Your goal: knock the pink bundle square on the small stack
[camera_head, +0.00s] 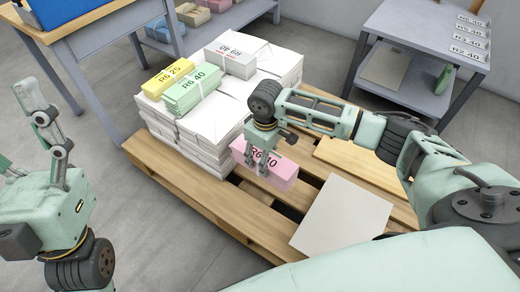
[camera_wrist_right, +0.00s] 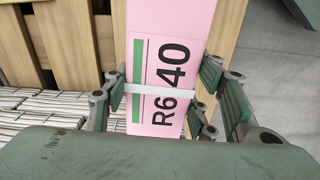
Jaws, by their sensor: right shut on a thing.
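The pink bundle (camera_head: 284,173), marked R6 40 with a white band, is held in my right gripper (camera_head: 258,160) in the head view. In the right wrist view my right gripper's fingers (camera_wrist_right: 160,90) close on both sides of the pink bundle (camera_wrist_right: 165,60). The bundle is over the wooden pallet, just right of the white paper stack (camera_head: 205,128); its exact height is unclear. A flat, thin white square (camera_head: 343,217) lies on the pallet right of the bundle. Which of these is the small stack I cannot tell. My left gripper (camera_head: 17,130) is open and empty at far left.
Yellow (camera_head: 167,78), green (camera_head: 196,88) and grey (camera_head: 236,55) bundles lie on the white stack. The pallet (camera_head: 215,205) has bare slats around the white square.

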